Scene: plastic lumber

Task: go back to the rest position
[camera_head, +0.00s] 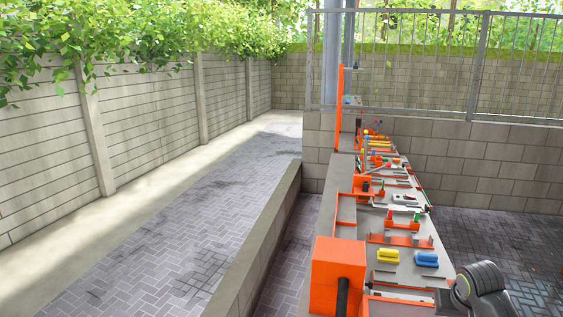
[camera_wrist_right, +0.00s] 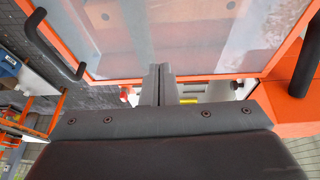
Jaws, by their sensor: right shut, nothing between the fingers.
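In the head view, a dark part of my arm (camera_head: 485,290) shows at the lower right, beside the near end of the bench; no fingers can be made out there. My left gripper is in neither view.
A long grey workbench (camera_head: 401,274) with orange trim runs away from me, carrying a yellow block (camera_head: 387,255), a blue block (camera_head: 427,260) and several small parts. An orange box (camera_head: 338,268) stands at its near left. Black handles (camera_wrist_right: 50,45) flank the panel. The paved lane (camera_head: 180,260) is clear.

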